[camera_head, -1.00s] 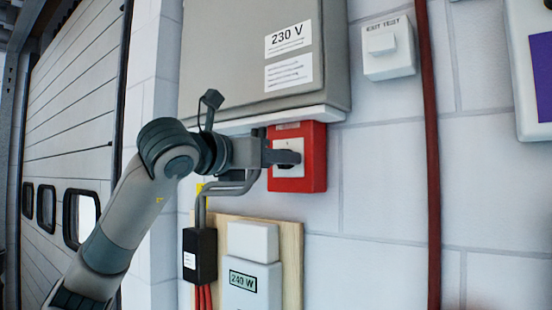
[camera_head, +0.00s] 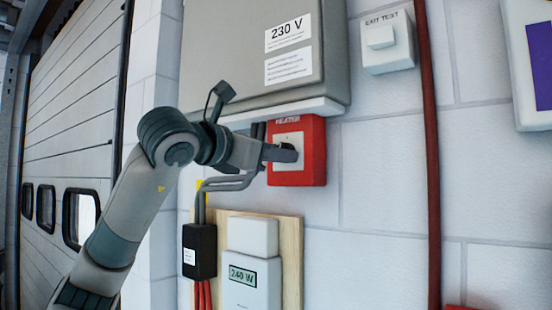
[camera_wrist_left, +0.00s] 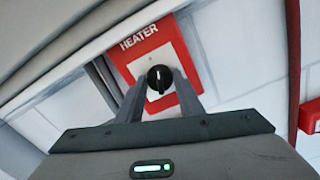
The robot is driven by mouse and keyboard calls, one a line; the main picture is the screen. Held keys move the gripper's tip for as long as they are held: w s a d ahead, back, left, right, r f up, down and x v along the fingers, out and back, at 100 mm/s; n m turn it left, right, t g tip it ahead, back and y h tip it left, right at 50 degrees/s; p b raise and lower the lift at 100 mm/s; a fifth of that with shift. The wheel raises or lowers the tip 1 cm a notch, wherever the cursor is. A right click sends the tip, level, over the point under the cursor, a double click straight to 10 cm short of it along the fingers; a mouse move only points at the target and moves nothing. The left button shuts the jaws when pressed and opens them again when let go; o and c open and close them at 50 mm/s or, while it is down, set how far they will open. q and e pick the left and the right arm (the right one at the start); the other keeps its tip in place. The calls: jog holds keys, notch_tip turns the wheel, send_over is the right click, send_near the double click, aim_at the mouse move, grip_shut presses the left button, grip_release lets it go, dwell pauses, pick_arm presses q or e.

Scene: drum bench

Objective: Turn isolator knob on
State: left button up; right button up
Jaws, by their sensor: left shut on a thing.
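The isolator is a red box (camera_head: 313,155) labelled HEATER, with a pale front plate, mounted on the wall under the grey cabinet. It also shows in the left wrist view (camera_wrist_left: 187,66). Its black knob (camera_wrist_left: 159,78) has a white pointer mark, which looks near upright in the left wrist view. My left gripper (camera_head: 287,152) is at the front of the box, its two fingers on either side of the knob and shut on it. In the head view the fingers hide most of the knob. My right gripper is not in view.
A grey cabinet (camera_head: 250,50) marked 230 V hangs above. An EXIT TEST switch (camera_head: 387,43) and a dark red pipe (camera_head: 430,150) are to the right. A meter (camera_head: 252,282) reading 240 W and a black box (camera_head: 199,251) with cables are below.

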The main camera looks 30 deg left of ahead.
pick_arm(q)
jog(key=shift+m+b, duration=0.55)
jog(key=shift+m, duration=6.55)
jog(key=o, duration=1.1)
jog(key=shift+c, duration=0.2)
jog(key=shift+s, duration=0.15)
